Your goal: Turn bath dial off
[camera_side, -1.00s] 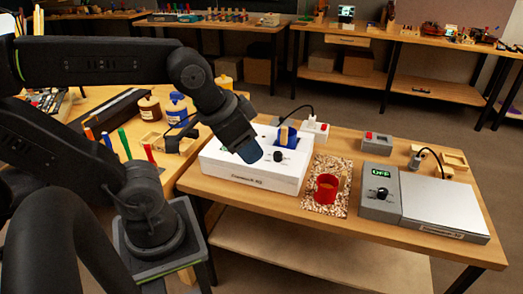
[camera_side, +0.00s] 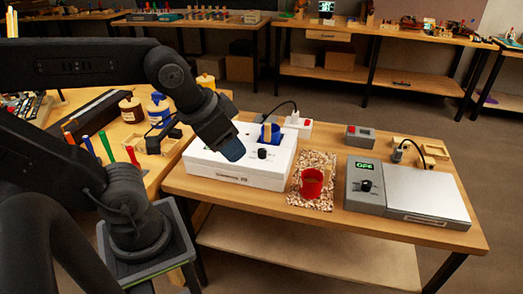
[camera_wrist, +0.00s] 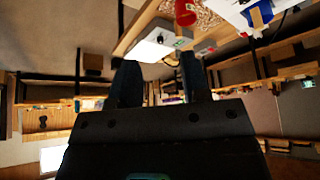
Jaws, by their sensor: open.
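A white box (camera_side: 232,176) stands on the front bench, with a black dial (camera_side: 262,153) on its top. A blue pot with a wooden stick (camera_side: 269,133) sits in it, and the pot also shows in the wrist view (camera_wrist: 257,16). I take this box as the bath; its dial setting is too small to read. My gripper (camera_side: 232,152) is above the box, left of the dial and apart from it. In the wrist view its two fingers (camera_wrist: 158,82) are spread with nothing between them.
A red cup (camera_side: 312,183) stands on a speckled mat (camera_side: 325,160) to the right. Beyond it is a grey unit (camera_side: 357,200) with its own black dial, a green display reading OFF and a silver plate (camera_side: 428,191). A red-buttoned box (camera_side: 360,136) stands behind.

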